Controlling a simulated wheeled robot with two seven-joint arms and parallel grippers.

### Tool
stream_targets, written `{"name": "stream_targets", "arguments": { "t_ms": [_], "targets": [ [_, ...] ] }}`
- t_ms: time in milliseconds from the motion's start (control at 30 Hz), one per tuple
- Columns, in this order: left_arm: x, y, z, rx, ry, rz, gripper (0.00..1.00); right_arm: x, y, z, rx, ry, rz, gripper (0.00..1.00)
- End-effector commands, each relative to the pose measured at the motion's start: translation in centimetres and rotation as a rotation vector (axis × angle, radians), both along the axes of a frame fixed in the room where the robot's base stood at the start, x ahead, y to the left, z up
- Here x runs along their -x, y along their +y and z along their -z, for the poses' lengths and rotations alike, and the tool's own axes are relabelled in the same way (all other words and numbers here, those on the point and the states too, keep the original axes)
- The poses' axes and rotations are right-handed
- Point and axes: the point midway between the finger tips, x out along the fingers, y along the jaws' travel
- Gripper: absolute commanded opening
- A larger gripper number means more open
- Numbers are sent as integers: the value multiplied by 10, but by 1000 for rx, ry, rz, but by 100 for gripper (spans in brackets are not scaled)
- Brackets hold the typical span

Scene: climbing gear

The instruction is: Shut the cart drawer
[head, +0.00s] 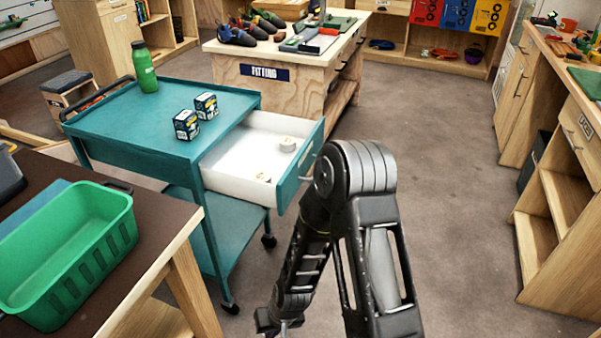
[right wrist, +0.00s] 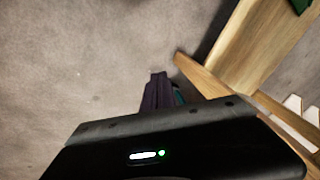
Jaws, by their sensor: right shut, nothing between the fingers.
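The teal cart (head: 150,130) stands left of centre in the head view. Its drawer (head: 232,160) is pulled well out to the right, showing a white inside and a teal front panel (head: 300,165). Two small pale round items, one of them a roll (head: 287,144), lie in the drawer. My right arm is in front of the drawer's right side and may hide part of the front. My right gripper (head: 280,326) is low, below the drawer and apart from it. Its closed fingers (right wrist: 160,92) show over the floor in the right wrist view, empty. My left gripper is not in view.
A green bottle (head: 144,68) and two small boxes (head: 187,124) stand on the cart top. A dark-topped table (head: 130,235) with a green bin (head: 70,255) is at the front left. A workbench (head: 290,75) stands behind the drawer. Floor to the right is clear.

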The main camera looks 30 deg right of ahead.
Motion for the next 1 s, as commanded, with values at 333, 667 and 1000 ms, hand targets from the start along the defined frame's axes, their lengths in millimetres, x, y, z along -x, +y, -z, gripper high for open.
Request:
{"name": "stream_targets", "arguments": {
  "t_ms": [333, 667, 1000],
  "targets": [
    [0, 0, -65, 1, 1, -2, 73, -120, -214, -268, 15, -301, 435, 0],
    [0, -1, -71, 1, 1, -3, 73, -121, -259, -333, -35, -386, 526, 0],
    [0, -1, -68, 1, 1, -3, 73, -124, -259, -327, -34, -384, 525, 0]
  ]
}}
